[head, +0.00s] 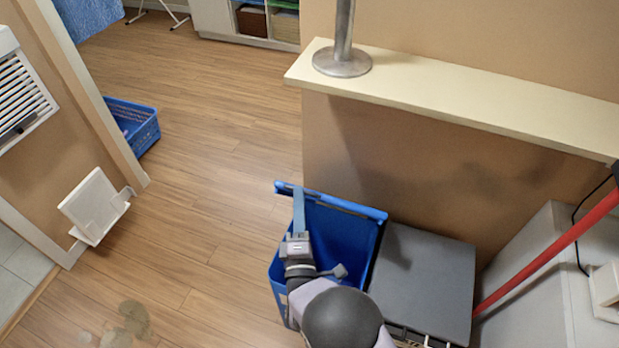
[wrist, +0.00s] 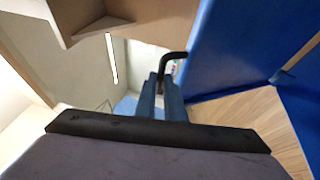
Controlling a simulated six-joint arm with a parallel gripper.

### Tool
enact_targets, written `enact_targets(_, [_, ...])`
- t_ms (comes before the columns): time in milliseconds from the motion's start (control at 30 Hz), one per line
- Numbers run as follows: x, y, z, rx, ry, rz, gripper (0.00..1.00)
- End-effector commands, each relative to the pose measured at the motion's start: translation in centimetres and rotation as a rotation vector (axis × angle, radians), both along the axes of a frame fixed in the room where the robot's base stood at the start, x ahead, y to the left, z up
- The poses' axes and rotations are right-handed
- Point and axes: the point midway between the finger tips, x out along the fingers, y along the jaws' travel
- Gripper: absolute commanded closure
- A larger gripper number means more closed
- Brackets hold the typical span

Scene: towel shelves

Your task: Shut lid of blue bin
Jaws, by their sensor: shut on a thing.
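The blue bin (head: 281,283) stands on the floor against the low tan wall. Its blue lid (head: 345,235) is open and stands raised at the wall side, its upper edge highest in the picture. My gripper (head: 298,196) is at the upper left corner of the lid and is shut on its edge. In the wrist view my gripper (wrist: 164,88) has its fingers close together, with a dark hooked piece at their tips. A large blue panel (wrist: 235,50) fills the right there. My arm hides part of the bin's front and inside.
A grey closed-topped bin (head: 425,275) stands close on the right. A red pole (head: 545,255) leans beyond it. A cream ledge (head: 460,95) with a metal post (head: 343,50) tops the wall.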

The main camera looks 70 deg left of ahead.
Motion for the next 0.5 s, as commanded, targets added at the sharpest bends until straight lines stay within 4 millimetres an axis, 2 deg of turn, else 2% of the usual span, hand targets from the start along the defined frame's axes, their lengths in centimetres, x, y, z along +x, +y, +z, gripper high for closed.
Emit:
enact_targets(33, [-1.3,-1.1,-2.6,-0.017,0.004,0.006,1.0])
enact_targets(300, [-5.4,-5.5,-10.1,-0.024,0.007,0.003,1.0])
enact_targets(500, [-7.3,-7.7,-15.2,-0.023,0.007,-0.002,1.0])
